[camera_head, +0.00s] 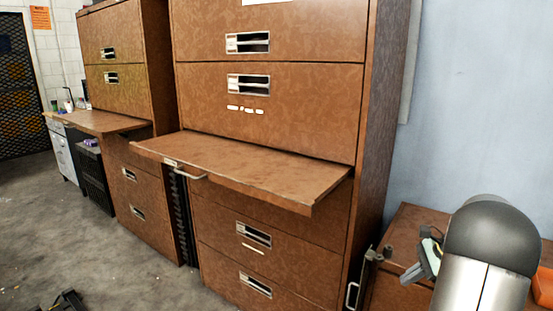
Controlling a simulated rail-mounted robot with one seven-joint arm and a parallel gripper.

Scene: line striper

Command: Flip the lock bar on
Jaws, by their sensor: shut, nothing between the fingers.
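I cannot tell for sure which part is the lock bar. A small upright metal bar (352,295) shows low beside the right edge of the large brown cabinet. A dark metal fitting (376,254) sits just above it and to its right, by the low brown cabinet. My gripper (414,272) is at the lower right, close to the right of this fitting and in front of the low cabinet. It is small in view and partly hidden by my arm. It appears shut and empty. I cannot tell whether it touches anything.
The large brown cabinet (270,110) has a pulled-out shelf (250,168) jutting forward with a metal handle. A similar cabinet (125,60) stands left. The low brown cabinet (405,225) and an orange object (543,287) are at right. Grey floor (70,235) is mostly open.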

